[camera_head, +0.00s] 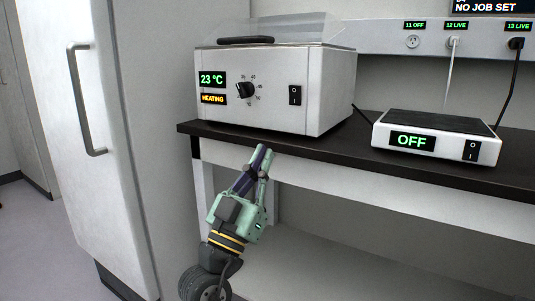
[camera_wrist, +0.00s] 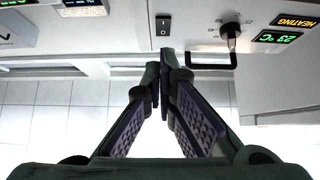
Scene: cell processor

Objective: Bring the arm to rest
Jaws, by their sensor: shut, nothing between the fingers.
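My gripper (camera_head: 264,152) is in front of the dark bench edge, below the heating box, pointing up. Its purple-padded fingers come together at the tips and hold nothing. In the wrist view my gripper (camera_wrist: 164,55) also shows shut, with its fingertips meeting in front of the box's lower part. The white heating box (camera_head: 270,118) stands on the bench with a 23 °C display, a HEATING label, a dial and a black switch. It appears inverted in the wrist view (camera_wrist: 205,18).
The dark bench top (camera_head: 350,150) runs to the right, with a white device (camera_head: 430,150) reading OFF on it. A tall white cabinet (camera_head: 150,110) with a handle stands at left. A wall strip of outlets (camera_head: 385,38) has cords plugged in. Open floor shows at far left.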

